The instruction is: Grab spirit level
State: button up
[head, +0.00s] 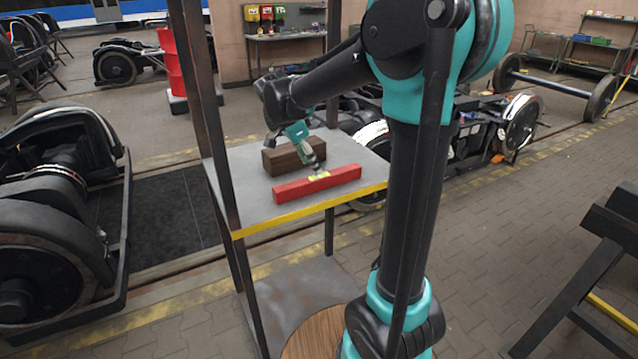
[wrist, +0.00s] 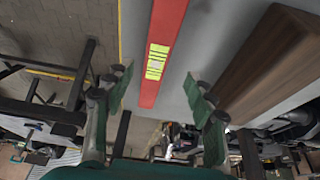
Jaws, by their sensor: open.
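The spirit level is a long red bar (head: 290,188) with a yellow-green vial window, lying on the grey table near its yellow front edge. In the wrist view the red level (wrist: 168,22) runs lengthwise between the fingers, with its yellow vial part (wrist: 157,62) in the middle. My gripper (head: 318,170) is at the level's middle in the head view, pointing down. In the wrist view my gripper (wrist: 158,88) is open, one finger on each side of the level, with gaps on both sides. I cannot tell its exact height above the level.
A brown wooden block (head: 284,158) lies just behind the level; in the wrist view the block (wrist: 265,62) is close to the right finger. The grey table (head: 238,200) has dark upright posts (head: 200,100) at its left and back.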

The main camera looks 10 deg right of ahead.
aim_at(319, 176)
jog(key=shift+s+x, duration=0.1)
jog(key=shift+x, duration=1.7)
jog(key=shift+s+x, duration=0.15)
jog(key=shift+x, duration=1.65)
jog(key=shift+d, duration=0.15)
grip_shut()
